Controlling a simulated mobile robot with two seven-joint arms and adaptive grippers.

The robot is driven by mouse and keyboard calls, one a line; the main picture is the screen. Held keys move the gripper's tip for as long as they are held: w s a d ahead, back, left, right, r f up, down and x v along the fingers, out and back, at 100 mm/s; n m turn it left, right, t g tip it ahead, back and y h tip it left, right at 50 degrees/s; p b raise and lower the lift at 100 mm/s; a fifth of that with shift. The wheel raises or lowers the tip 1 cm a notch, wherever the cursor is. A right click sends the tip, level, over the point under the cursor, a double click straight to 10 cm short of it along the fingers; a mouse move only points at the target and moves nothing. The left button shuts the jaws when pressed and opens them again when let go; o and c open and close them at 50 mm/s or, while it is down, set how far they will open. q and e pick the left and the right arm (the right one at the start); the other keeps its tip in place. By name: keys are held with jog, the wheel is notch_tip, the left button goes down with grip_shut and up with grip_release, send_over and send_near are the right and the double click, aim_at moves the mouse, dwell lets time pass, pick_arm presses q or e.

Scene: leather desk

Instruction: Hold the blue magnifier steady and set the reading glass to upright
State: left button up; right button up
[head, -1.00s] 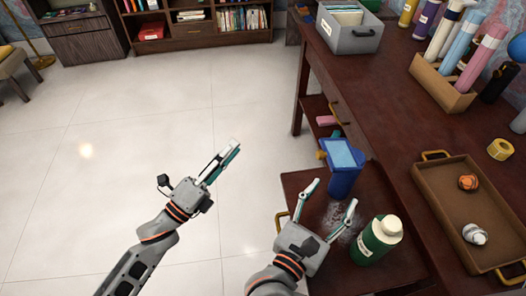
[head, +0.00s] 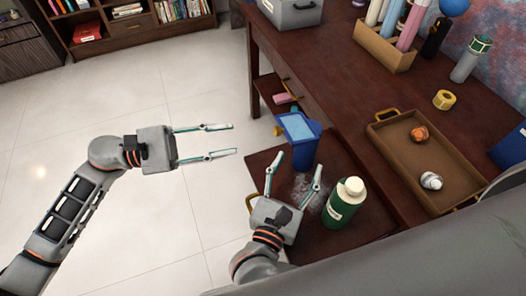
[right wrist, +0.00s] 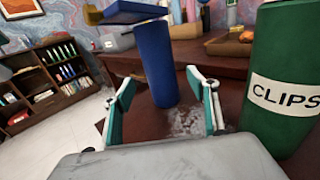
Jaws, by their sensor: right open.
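The blue magnifier (head: 303,155) stands upright on the low dark red-brown surface, a blue column with a flat square head. Its reading glass (head: 298,127) is pale blue and lies tilted on top. In the right wrist view the blue column (right wrist: 157,65) stands just ahead, between the fingers' directions, with the head (right wrist: 130,13) sloping above it. My right gripper (head: 294,167) is open and empty, pointing at the column's base. My left gripper (head: 233,139) is open and empty, to the left of the head, with its fingers pointing at it.
A green bottle (head: 344,205) labelled CLIPS stands close right of my right gripper. The desk (head: 350,100) rises behind, with a brown tray (head: 455,150) holding small objects, a tape roll (head: 444,99) and a box of rolls (head: 382,52). Open floor lies left.

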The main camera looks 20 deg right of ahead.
aim_at(302, 156)
jog(key=x, duration=0.6)
jog(key=shift+w+d, duration=0.2)
jog(key=shift+w, duration=0.1)
